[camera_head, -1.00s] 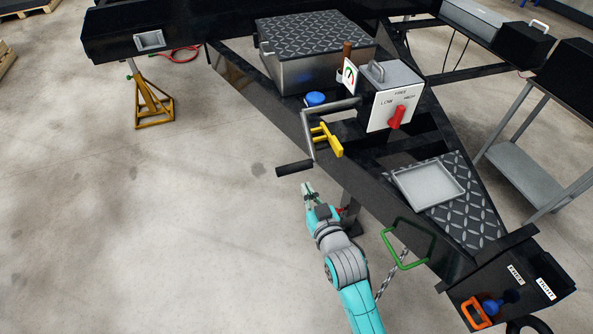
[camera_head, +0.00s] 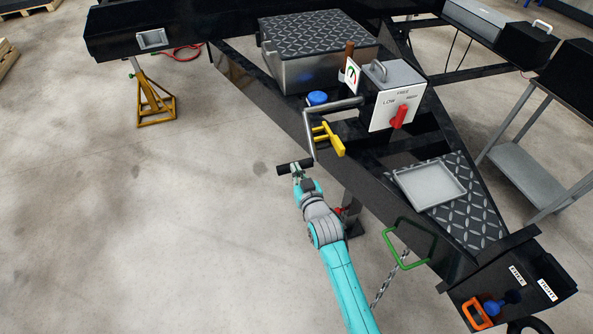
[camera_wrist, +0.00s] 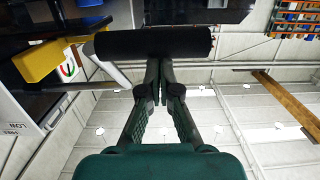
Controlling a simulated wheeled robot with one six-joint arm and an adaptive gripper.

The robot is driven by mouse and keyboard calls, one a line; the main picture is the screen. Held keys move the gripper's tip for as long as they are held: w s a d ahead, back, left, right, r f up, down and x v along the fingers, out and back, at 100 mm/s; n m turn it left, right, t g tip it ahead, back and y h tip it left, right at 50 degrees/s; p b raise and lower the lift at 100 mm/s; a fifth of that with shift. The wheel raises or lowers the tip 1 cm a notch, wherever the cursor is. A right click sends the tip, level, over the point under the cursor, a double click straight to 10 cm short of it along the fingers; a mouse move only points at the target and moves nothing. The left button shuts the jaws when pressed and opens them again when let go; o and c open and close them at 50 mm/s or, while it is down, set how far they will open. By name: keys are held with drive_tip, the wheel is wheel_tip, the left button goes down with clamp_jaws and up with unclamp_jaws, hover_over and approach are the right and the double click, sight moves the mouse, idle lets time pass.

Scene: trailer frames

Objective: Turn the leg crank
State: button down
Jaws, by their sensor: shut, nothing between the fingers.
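The leg crank has a grey bent arm (camera_head: 308,130) and a black cylindrical grip (camera_head: 284,168) that sticks out left of the trailer frame. The grip also crosses the top of the wrist view (camera_wrist: 150,41). My gripper (camera_head: 297,175) is at the grip, just below it in the head view. In the wrist view its two fingers (camera_wrist: 160,68) meet at the grip's lower edge, with nothing between them. The grip hides the fingertips' ends, so contact is unclear.
A yellow lever (camera_head: 328,138) sits close beside the crank arm. A white panel with a red knob (camera_head: 398,117) and a gauge (camera_head: 352,75) stand right of it. A green handle (camera_head: 390,247) and chain hang near my arm.

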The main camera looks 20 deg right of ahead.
drive_tip(key=shift+f, duration=0.25)
drive_tip(key=shift+w+f+t, duration=1.5)
drive_tip(key=shift+w+f, duration=0.4)
drive_tip(key=shift+f, duration=0.15)
drive_tip(key=w+f, duration=0.3)
drive_tip(key=w, duration=0.2)
drive_tip(key=shift+w+f, duration=0.1)
drive_tip(key=shift+w, duration=0.05)
